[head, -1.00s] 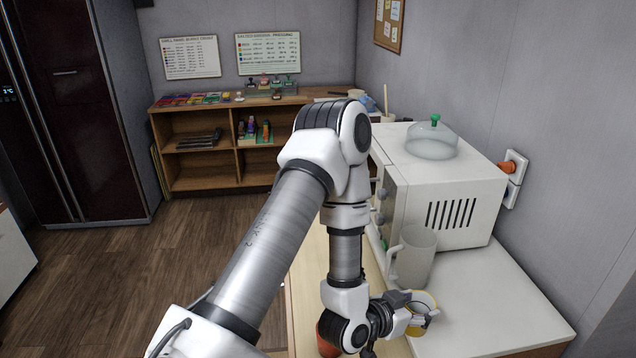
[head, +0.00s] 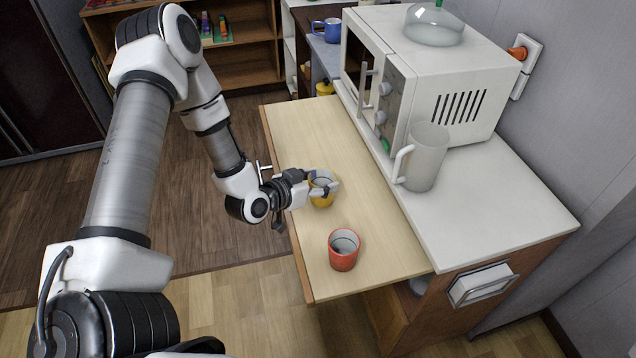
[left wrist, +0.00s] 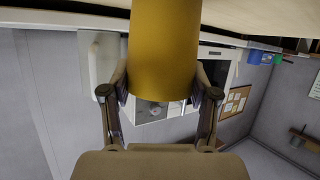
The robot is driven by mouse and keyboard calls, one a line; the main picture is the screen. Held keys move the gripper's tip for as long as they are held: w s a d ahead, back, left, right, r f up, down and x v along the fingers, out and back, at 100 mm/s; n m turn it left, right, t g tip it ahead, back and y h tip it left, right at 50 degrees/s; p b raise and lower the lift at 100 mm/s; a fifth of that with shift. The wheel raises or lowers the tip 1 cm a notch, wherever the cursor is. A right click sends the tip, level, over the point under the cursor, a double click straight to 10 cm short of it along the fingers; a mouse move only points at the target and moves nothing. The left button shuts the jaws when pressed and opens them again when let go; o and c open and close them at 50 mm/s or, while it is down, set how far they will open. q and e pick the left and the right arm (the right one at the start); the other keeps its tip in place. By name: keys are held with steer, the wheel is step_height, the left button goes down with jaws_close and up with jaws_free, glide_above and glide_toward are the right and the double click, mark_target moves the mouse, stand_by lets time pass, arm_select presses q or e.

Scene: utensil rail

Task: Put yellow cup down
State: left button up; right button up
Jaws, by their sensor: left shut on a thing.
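The yellow cup (head: 321,198) is upright at the pale wooden board (head: 378,230), near its left edge. My left gripper (head: 325,185) is shut on the cup, with a finger at its rim. In the left wrist view the yellow cup (left wrist: 163,50) fills the space between the two fingers (left wrist: 162,95), and that picture is upside down. The cup's base appears at or very near the board; I cannot tell if it touches. My right gripper is not in view.
A red cup (head: 343,252) stands on the board in front of the yellow one. A white pitcher (head: 428,160) and a microwave (head: 455,105) stand on the white counter (head: 500,215) to the right. The board's far part is clear. A blue mug (head: 328,30) is at the back.

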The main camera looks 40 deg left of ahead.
arm_select(q)
steer(key=shift+f, duration=0.85)
steer(key=shift+d, duration=0.1)
steer(key=shift+f, duration=0.1)
steer(key=o, duration=1.1)
